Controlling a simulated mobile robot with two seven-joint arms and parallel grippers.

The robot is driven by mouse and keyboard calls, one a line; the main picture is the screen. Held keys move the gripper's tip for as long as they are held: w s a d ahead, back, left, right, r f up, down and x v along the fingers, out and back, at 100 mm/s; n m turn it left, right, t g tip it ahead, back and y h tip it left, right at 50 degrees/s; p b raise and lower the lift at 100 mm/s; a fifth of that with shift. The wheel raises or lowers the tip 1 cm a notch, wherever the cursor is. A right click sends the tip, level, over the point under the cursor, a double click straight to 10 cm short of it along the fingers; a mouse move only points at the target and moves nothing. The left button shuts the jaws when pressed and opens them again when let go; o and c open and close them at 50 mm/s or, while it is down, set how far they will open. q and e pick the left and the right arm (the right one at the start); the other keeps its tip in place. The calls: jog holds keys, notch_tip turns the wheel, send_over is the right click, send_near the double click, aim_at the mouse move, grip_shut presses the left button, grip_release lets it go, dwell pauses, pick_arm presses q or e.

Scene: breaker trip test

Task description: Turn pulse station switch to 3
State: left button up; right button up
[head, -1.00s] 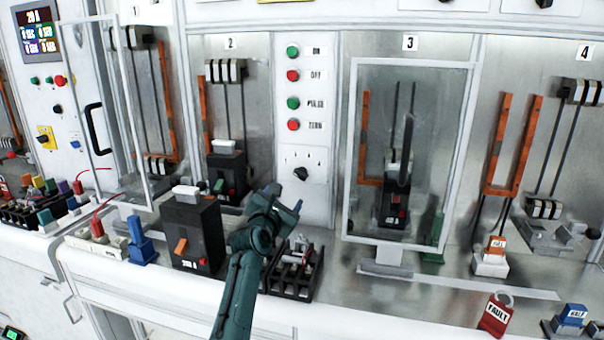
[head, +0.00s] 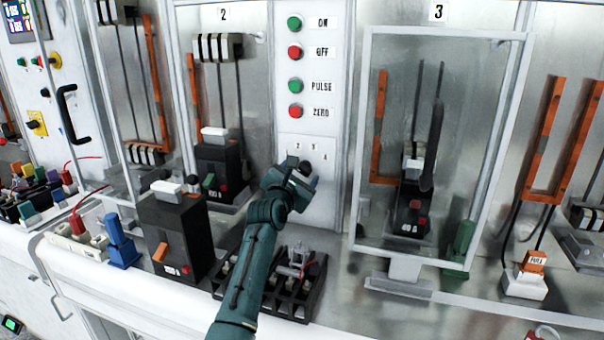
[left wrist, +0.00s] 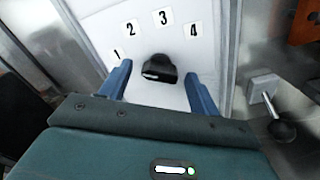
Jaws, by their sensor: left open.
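The pulse station switch is a black rotary knob (head: 305,168) on a white panel below the ON, OFF, PULSE and ZERO buttons. In the left wrist view the knob (left wrist: 159,69) sits below the printed numbers 1 to 4, with the 3 (left wrist: 163,17) above it. My left gripper (head: 305,182) is at the panel, just below the knob. In the left wrist view its two blue fingers (left wrist: 158,88) are open, one on each side of the knob, with gaps visible. Which number the knob points at is unclear. My right gripper is not in view.
A black breaker (head: 178,235) and a black rack (head: 270,285) stand on the bench beside and below my left arm. A framed clear door (head: 366,150) stands right of the panel at bay 3. A lever with a black ball (left wrist: 281,130) is right of my gripper.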

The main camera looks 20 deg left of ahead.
pick_arm(q)
jog(key=shift+s, duration=0.1)
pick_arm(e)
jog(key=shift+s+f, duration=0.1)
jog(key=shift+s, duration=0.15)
pick_arm(q)
jog(key=shift+c, duration=0.9)
jog(key=c, duration=0.8)
